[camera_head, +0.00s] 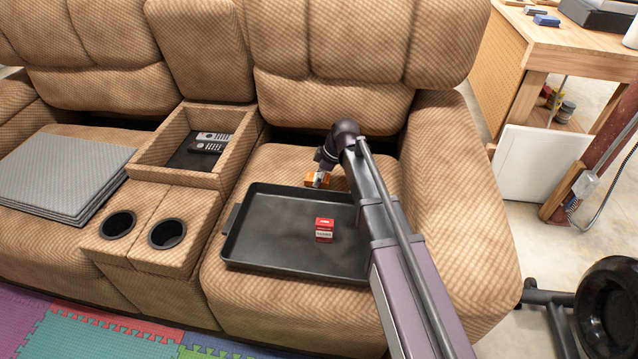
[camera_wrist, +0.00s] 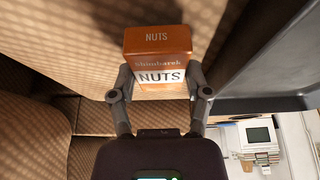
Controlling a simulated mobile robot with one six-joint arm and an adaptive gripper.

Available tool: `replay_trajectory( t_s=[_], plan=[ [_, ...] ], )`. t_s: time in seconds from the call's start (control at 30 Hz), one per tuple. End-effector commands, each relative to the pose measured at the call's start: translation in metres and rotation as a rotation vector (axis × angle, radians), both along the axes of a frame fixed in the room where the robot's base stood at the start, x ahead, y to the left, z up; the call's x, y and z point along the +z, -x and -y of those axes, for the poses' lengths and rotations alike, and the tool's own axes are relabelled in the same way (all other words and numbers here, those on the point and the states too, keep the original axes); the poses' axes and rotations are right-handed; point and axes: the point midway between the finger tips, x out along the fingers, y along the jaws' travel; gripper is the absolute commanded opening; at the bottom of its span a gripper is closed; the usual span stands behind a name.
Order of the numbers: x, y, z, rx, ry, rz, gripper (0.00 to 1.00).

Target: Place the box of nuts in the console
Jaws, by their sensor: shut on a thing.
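The box of nuts (camera_wrist: 158,48) is orange-brown with a white NUTS label. My gripper (camera_wrist: 158,88) is shut on it, one finger on each side, in the wrist view. In the head view the box (camera_head: 316,179) shows small below my gripper (camera_head: 324,172), above the right seat near the tray's back edge. The console (camera_head: 154,161) is an open, fabric-covered compartment between the two seats, left of my gripper.
A black tray (camera_head: 262,254) rests on the right seat with a small red box (camera_head: 324,230) in it. Two cup holders (camera_head: 117,224) are in front of the console. Grey folded mats (camera_head: 60,172) lie on the left seat. The console's front left floor looks clear.

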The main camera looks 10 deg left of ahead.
Motion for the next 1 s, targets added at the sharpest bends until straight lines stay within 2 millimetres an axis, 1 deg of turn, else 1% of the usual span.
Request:
replay_trajectory(
  t_s=[0.03, 0.1, 0.5, 0.67, 0.7, 0.77, 0.8, 0.83, 1.0],
  plan=[
    [-0.0069, 0.0000, 0.0000, 0.000, 0.000, 0.000, 0.09],
    [-0.0095, 0.0000, 0.0000, 0.000, 0.000, 0.000, 0.09],
    [-0.0099, 0.0000, 0.0001, 0.000, 0.000, 0.000, 0.09],
    [-0.0138, -0.0001, 0.0001, 0.000, 0.000, 0.000, 0.09],
    [-0.0138, -0.0001, 0.0002, 0.000, 0.000, 0.000, 0.66],
    [-0.0129, -0.0001, 0.0001, 0.000, 0.000, 0.000, 0.84],
    [-0.0130, -0.0005, 0.0010, -0.001, 0.000, 0.000, 0.96],
    [-0.0129, -0.0005, 0.0011, -0.001, 0.000, 0.000, 0.97],
    [-0.0129, -0.0005, 0.0011, -0.001, 0.000, 0.000, 0.97]
  ],
)
